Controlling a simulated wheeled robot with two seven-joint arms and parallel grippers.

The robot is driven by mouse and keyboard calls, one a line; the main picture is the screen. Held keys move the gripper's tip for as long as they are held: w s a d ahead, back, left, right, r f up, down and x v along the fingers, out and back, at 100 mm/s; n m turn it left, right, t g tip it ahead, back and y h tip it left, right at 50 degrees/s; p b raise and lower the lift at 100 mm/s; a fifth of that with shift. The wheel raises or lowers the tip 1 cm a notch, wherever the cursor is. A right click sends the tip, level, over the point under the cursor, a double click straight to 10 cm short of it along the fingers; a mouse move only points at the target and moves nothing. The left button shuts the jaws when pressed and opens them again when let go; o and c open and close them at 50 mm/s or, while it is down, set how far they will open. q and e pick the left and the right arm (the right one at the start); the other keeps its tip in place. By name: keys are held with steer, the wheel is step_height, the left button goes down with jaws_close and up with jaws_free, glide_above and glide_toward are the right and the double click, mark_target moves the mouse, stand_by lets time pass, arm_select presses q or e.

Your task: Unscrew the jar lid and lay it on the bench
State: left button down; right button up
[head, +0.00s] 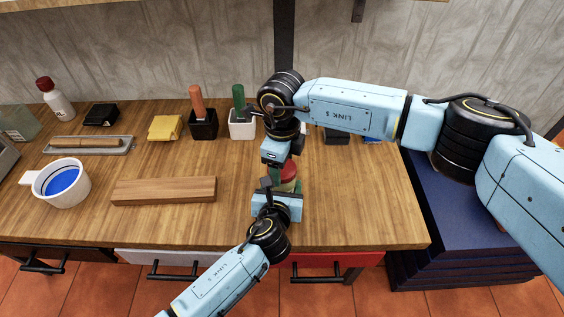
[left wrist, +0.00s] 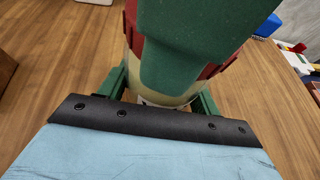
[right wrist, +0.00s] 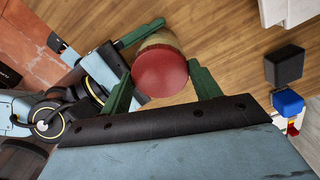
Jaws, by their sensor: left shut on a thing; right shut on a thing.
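The jar, with a pale body and a red lid (head: 289,172), stands upright near the bench's (head: 345,215) front right part, largely hidden by my grippers in the head view. My left gripper (head: 278,193) is shut around the jar body, which shows pale between its green fingers in the left wrist view (left wrist: 163,99). My right gripper (right wrist: 163,88) is shut on the red lid (right wrist: 160,73), with a green finger on either side. The lid still sits on the jar. A large green finger of my right gripper covers much of the lid in the left wrist view.
A wooden block (head: 164,190) and a white cup of blue paint (head: 61,183) stand to the left. Behind are a yellow cloth (head: 165,128), a black holder (head: 203,125) and a white holder (head: 242,125) with upright handles. The bench right of the jar is clear.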

steer(key=n, duration=0.7)
steer(key=shift+n, duration=0.3)
steer(key=n, duration=0.5)
steer(key=shift+n, duration=0.3)
steer(key=shift+r, duration=0.15)
steer(key=shift+r, duration=1.05)
steer(key=shift+r, duration=2)
arm_select(q)
steer(key=shift+c, duration=1.2)
jaws_free()
